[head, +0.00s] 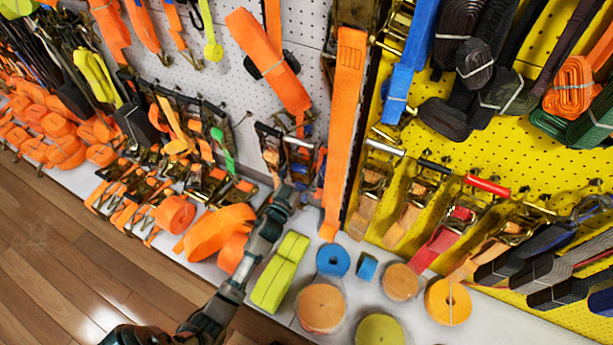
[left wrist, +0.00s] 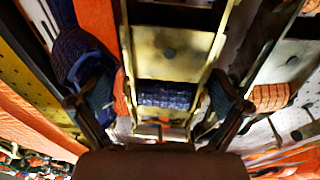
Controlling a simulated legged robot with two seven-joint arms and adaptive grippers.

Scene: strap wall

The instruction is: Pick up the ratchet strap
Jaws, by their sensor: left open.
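My left gripper (head: 288,192) reaches up from the bottom of the head view to the white pegboard wall, just below a small group of hanging ratchet straps (head: 298,150). In the left wrist view my gripper (left wrist: 155,110) is open, with one dark finger at each side. A ratchet strap (left wrist: 163,93) with a brass-coloured metal frame and dark blue webbing lies in line with the gap between the fingers. I cannot tell whether the fingers touch it. Orange webbing shows beside it. My right gripper is in neither view.
A long orange strap (head: 345,120) hangs just right of the gripper. Rolled straps, including a yellow-green one (head: 280,270) and a blue one (head: 333,260), stand on the white shelf (head: 375,292) below. More ratchet straps hang on the yellow pegboard (head: 400,225). Wooden floor (head: 70,255) is clear at left.

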